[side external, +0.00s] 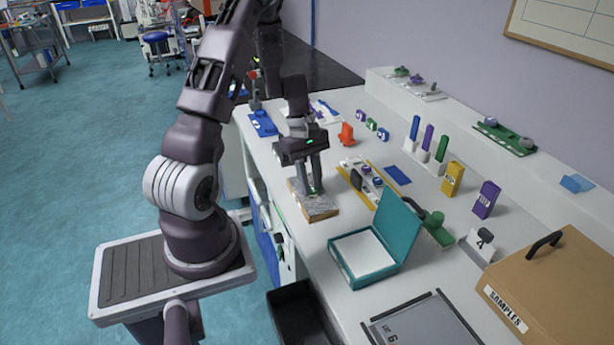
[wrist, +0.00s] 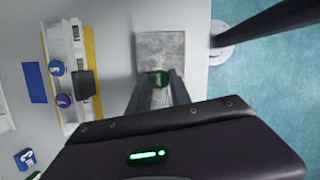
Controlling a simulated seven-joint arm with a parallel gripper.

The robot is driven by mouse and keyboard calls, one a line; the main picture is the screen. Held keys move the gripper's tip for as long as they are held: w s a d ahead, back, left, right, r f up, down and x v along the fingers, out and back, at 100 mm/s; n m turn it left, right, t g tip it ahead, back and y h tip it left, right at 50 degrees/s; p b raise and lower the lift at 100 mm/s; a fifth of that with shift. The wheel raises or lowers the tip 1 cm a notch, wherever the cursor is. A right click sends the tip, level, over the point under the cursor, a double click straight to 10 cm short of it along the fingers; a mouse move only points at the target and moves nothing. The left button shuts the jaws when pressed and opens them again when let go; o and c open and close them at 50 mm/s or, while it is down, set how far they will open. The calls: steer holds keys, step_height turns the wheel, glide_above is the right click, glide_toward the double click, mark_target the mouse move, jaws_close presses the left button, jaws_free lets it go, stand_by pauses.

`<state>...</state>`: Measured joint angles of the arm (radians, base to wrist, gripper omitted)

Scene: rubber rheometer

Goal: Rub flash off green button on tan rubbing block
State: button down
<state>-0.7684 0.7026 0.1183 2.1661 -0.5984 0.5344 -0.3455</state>
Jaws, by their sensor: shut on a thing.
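The tan rubbing block (side external: 316,210) lies flat near the front edge of the bench, its top greyish. My gripper (side external: 314,188) is over the block with its fingers pointing down. In the wrist view, the green button (wrist: 160,78) sits between the fingertips of my gripper (wrist: 160,82), in front of the block's worn grey top (wrist: 160,48). The jaws are shut on the button. It is at or just above the block's surface; I cannot tell if it touches. In the side view the button is mostly hidden by the fingers.
A rack with a yellow edge (wrist: 91,72) holding purple and blue buttons stands beside the block. An open teal box (side external: 396,232) is nearer the camera. A blue pad (side external: 397,175), an orange piece (side external: 346,133) and a brown samples case (side external: 560,290) are also on the bench.

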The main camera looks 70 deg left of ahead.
mark_target(320, 206)
steer(key=shift+d+f, duration=0.1)
steer(key=shift+d, duration=2.25)
steer(key=shift+a, duration=3.75)
steer(key=shift+s+a, duration=0.1)
steer(key=shift+a, duration=1.75)
step_height(320, 206, up, 7)
steer(key=shift+d, duration=0.2)
